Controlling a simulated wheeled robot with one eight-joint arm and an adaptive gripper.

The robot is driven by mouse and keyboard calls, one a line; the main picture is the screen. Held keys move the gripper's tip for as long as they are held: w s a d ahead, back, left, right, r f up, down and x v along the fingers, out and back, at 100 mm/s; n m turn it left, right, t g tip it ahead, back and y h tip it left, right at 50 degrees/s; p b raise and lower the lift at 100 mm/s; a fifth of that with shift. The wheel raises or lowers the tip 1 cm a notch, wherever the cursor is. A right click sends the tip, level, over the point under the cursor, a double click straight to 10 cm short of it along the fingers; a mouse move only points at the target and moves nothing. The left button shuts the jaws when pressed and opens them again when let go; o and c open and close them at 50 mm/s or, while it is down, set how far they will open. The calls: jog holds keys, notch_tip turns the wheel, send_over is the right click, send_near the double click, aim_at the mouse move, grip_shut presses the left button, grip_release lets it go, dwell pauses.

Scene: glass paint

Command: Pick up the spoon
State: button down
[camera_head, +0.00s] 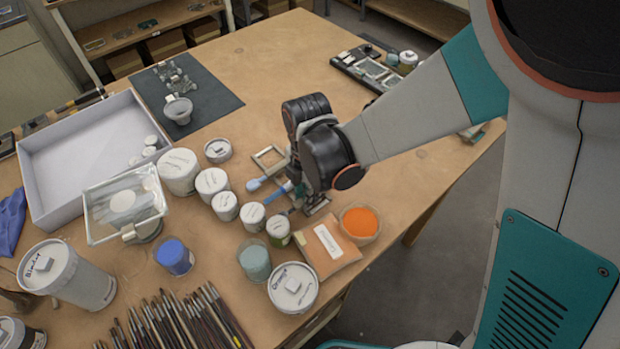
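My gripper (312,204) points down at the table, just behind the orange powder bowl. My own wrist covers most of it, so I cannot tell whether its fingers are open or shut. A slim blue piece (276,193) sticks out to the left of the gripper, low over the table. A pale blue rounded piece (255,184) lies just behind it, also beside the gripper. One of these looks like the spoon, but I cannot tell which. I cannot see whether the fingers touch either piece.
White lidded jars (212,184) crowd the left of the gripper. The orange powder bowl (360,222) and a labelled packet (327,246) stand in front. A small frame (268,158) lies behind. Brushes (180,320) fill the front edge. The table's back middle is clear.

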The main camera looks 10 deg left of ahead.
notch_tip(320, 180, up, 31)
jog(key=p, duration=2)
jog(key=shift+s, duration=0.15)
jog(key=shift+f, duration=0.15)
